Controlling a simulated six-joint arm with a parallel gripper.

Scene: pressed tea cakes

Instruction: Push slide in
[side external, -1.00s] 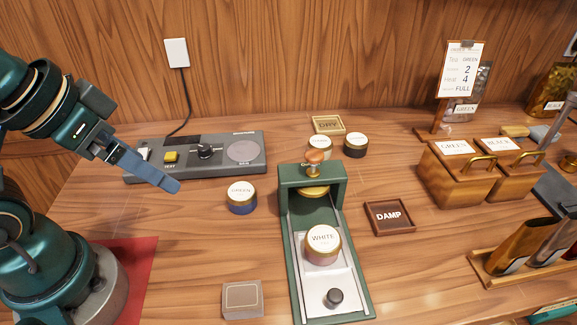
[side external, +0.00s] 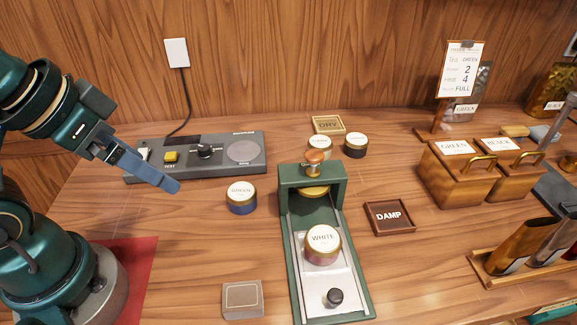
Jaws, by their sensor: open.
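The slide (side external: 312,284) is a pale metal plate in the green press (side external: 313,175). It extends toward the front of the press channel, with a black knob (side external: 335,297) at its near end. A round tin labelled WHITE (side external: 322,245) stands upright on the slide, in front of the press arch. The press has an orange-brown knob (side external: 314,157) on top and a brass disc under the arch. My gripper (side external: 175,185) is at the left, above the table and well away from the slide. It is open and holds nothing visible; its fingers overlap in this view.
A tin labelled GREEN (side external: 241,198) stands left of the press, and a DAMP tray (side external: 390,217) lies to its right. A grey control box (side external: 197,157) sits behind my gripper. A small pale box (side external: 242,299) lies at the front left of the press. Wooden boxes (side external: 461,172) stand at the right.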

